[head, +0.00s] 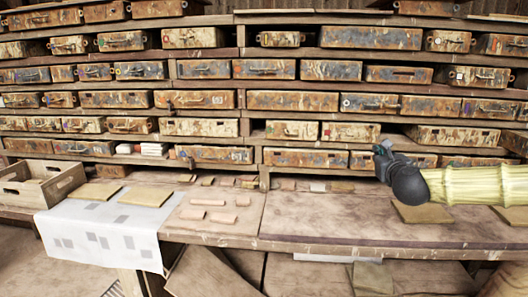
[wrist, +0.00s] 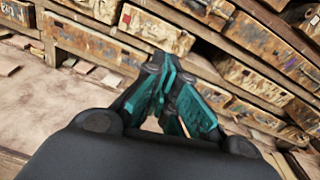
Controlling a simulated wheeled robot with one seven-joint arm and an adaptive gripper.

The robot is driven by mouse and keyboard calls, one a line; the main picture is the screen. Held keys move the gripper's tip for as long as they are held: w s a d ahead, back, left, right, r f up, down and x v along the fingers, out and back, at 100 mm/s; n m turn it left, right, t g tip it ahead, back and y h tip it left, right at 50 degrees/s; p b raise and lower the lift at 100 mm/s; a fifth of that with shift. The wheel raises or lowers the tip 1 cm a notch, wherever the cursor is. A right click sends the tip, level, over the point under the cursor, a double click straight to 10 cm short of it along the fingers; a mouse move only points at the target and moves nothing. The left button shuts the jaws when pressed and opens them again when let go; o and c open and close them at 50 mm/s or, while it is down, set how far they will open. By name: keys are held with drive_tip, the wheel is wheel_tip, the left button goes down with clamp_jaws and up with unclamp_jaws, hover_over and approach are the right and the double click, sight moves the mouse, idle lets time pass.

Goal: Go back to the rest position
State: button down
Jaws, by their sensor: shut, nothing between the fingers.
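My gripper (head: 381,158) is at the right in the head view, above the back of the workbench and in front of the lower drawers. My yellow-sleeved arm reaches in from the right edge. In the wrist view my gripper (wrist: 172,120) shows its teal finger pads drawn together, with nothing between them. The workbench (head: 330,222) runs across below the drawers, and its wooden top also shows at the left of the wrist view.
Rows of worn drawers (head: 291,101) fill the shelving behind the bench. A wooden crate (head: 70,183) and a white sheet (head: 130,222) lie at the left. Several pinkish tiles (head: 223,217) lie left of centre. A brown board (head: 420,213) lies below my arm. The bench's middle front is clear.

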drive_tip(key=s+a+f+n+g+y, duration=0.1)
drive_tip(key=s+a+f+n+g, duration=0.35)
drive_tip(key=f, duration=0.95)
drive_tip(key=s+a+f+n+g+y, duration=0.1)
drive_tip(key=s+a+f+n, duration=0.55)
drive_tip(key=f, duration=0.65)
drive_tip(key=s+a+f+n+g+y, duration=0.1)
drive_tip(key=s+a+f+n+g, duration=0.35)
drive_tip(key=f, duration=0.95)
drive_tip(key=s+a+f+n+g, duration=0.1)
drive_tip(key=s+f+n, duration=0.6)
drive_tip(key=s+f, duration=0.4)
drive_tip(key=s+d+f+n+g, duration=0.1)
drive_tip(key=s+f+n+g, duration=0.1)
drive_tip(key=s, duration=0.7)
drive_tip(key=s+d+f+n+g+h, duration=0.1)
drive_tip(key=s+f+n, duration=0.3)
drive_tip(key=s, duration=0.6)
drive_tip(key=s+d+f+n+g, duration=0.2)
drive_tip(key=s+n, duration=0.4)
drive_tip(key=s, duration=0.3)
drive_tip(key=shift+s+d+f+g+h, duration=0.4)
drive_tip(key=shift+f+g, duration=0.2)
drive_tip(key=shift+f, duration=0.1)
